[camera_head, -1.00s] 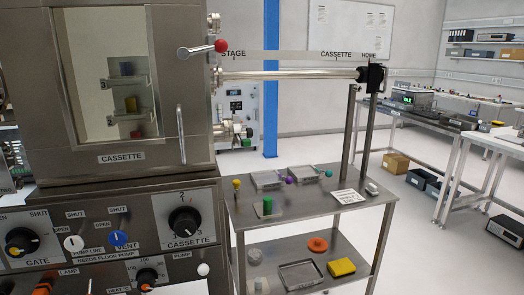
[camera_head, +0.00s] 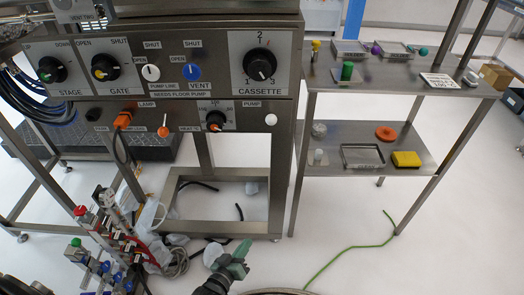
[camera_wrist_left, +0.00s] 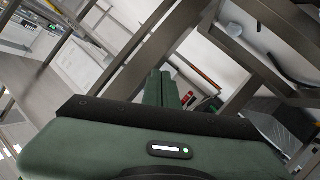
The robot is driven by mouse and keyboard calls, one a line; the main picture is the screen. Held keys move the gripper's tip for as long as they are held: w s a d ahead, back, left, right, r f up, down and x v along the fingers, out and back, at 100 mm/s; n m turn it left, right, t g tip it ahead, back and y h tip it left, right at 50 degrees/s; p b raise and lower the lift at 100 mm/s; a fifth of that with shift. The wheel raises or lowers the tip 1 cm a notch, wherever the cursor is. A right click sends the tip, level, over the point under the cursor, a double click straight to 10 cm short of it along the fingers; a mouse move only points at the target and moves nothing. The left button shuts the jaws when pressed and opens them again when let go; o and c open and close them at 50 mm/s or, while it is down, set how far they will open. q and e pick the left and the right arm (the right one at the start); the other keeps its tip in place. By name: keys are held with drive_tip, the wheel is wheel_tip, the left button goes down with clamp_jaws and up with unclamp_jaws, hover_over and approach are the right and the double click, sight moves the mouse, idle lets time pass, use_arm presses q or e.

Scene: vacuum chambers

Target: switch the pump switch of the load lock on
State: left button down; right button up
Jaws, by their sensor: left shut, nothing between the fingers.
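The load lock's front panel (camera_head: 90,114) stands at the upper left in the head view. The pump switch (camera_head: 271,119) is a small white-tipped lever at the lower right of this panel, beside the label PUMP. I cannot tell which way the lever is set. My left gripper (camera_head: 243,246) is green, shut and empty, low in the head view. It is well below the switch and apart from it. Its closed fingers also show in the left wrist view (camera_wrist_left: 164,88), where I cannot make out the switch. My right gripper is not in view.
The CASSETTE knob (camera_head: 261,64) sits above the pump switch, and the HEATER knob (camera_head: 216,119) is to its left. A steel cart (camera_head: 400,85) stands to the right. Valves and hoses (camera_head: 105,235) crowd the lower left.

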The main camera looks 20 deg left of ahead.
use_arm(q)
drive_tip(key=w+r+n+t+b, duration=0.4)
drive_tip(key=w+r, duration=0.3)
drive_tip(key=r, duration=0.4)
wheel_tip(320, 180, up, 5)
drive_tip(key=n+t+b, duration=0.1)
drive_tip(key=t+b, duration=0.1)
drive_tip(key=t, duration=0.2)
drive_tip(key=n+t+y+b, duration=0.3)
drive_tip(key=n+t, duration=0.2)
drive_tip(key=n, duration=0.1)
approach(271, 119)
drive_tip(key=s+a+f, duration=0.4)
drive_tip(key=a+f, duration=0.1)
drive_tip(key=f, duration=0.1)
drive_tip(key=d+x, duration=0.3)
drive_tip(key=x, duration=0.9)
drive_tip(key=shift+w+p, duration=0.35)
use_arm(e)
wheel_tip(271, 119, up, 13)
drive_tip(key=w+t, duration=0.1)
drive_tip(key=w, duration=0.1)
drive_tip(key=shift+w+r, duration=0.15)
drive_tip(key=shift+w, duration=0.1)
